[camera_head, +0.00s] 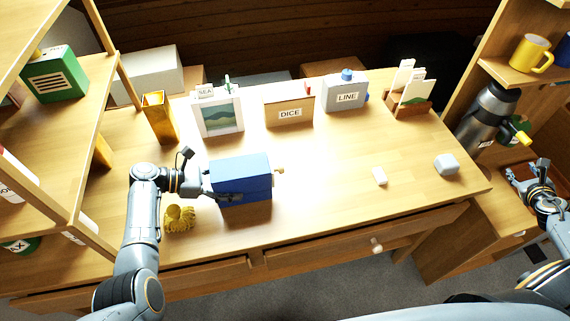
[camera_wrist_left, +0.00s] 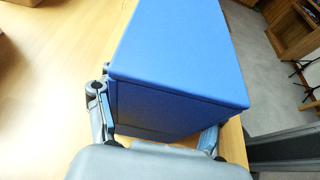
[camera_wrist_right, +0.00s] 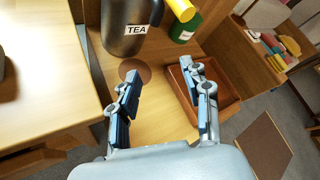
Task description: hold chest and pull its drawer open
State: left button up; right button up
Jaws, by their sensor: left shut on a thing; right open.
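The small blue chest (camera_head: 241,178) stands on the wooden desk, left of its middle. A small light-coloured knob (camera_head: 280,171) sticks out on its right side. My left gripper (camera_head: 208,187) is shut on the chest from the left. In the left wrist view the chest (camera_wrist_left: 180,65) fills the middle, with a gripper finger on each side of it. The knob is hidden there. My right gripper (camera_head: 537,187) is off the desk's right end, far from the chest. In the right wrist view it is open and empty (camera_wrist_right: 165,100).
A yellow brush-like thing (camera_head: 179,217) lies just in front of the chest. A TEA jug (camera_wrist_right: 128,25) and a brown tray (camera_wrist_right: 215,95) are near my right gripper.

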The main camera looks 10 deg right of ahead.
jog(key=w+a+r+m+t+h, duration=0.2)
jog(key=w+r+m+t+h, duration=0.1)
jog(key=w+r, duration=0.8)
jog(key=w+a+m+g, duration=0.2)
jog(key=a+m+g, duration=0.2)
jog(key=a+m, duration=0.55)
jog(key=m+g+y, duration=0.5)
jog(key=g+y, duration=0.1)
jog(key=y, duration=1)
send_near(283, 167)
jog(key=x, duration=0.9)
jog(key=shift+w+f, duration=0.1)
